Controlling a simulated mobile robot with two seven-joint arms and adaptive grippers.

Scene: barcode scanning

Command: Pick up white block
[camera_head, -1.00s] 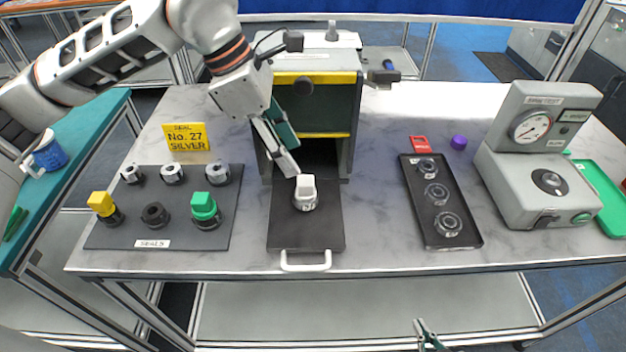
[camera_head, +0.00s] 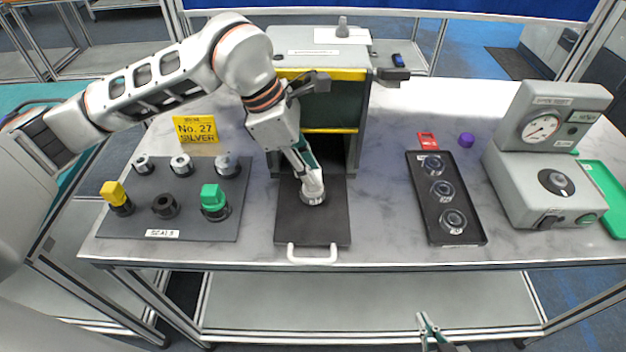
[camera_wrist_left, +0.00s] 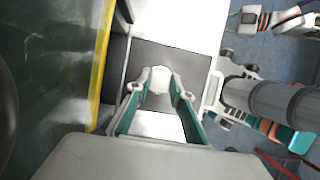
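The white block sits on a silver ringed base (camera_head: 312,198) on a black tray with a white handle (camera_head: 312,255). In the head view the block is mostly hidden by my left gripper (camera_head: 308,185), which reaches down onto it. In the left wrist view the white block (camera_wrist_left: 159,80) lies between the two fingertips of my left gripper (camera_wrist_left: 159,88). The fingers are close on both sides; I cannot tell whether they press on it. My right gripper (camera_head: 430,328) shows only partly at the bottom edge, fingers apart and empty.
An open-fronted box with yellow edges (camera_head: 335,76) stands behind the tray. A grey mat (camera_head: 130,220) with several knobs is at left, by a yellow sign (camera_head: 195,129). A black tray (camera_head: 420,200) of rings and a gauge machine (camera_head: 530,185) are at right.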

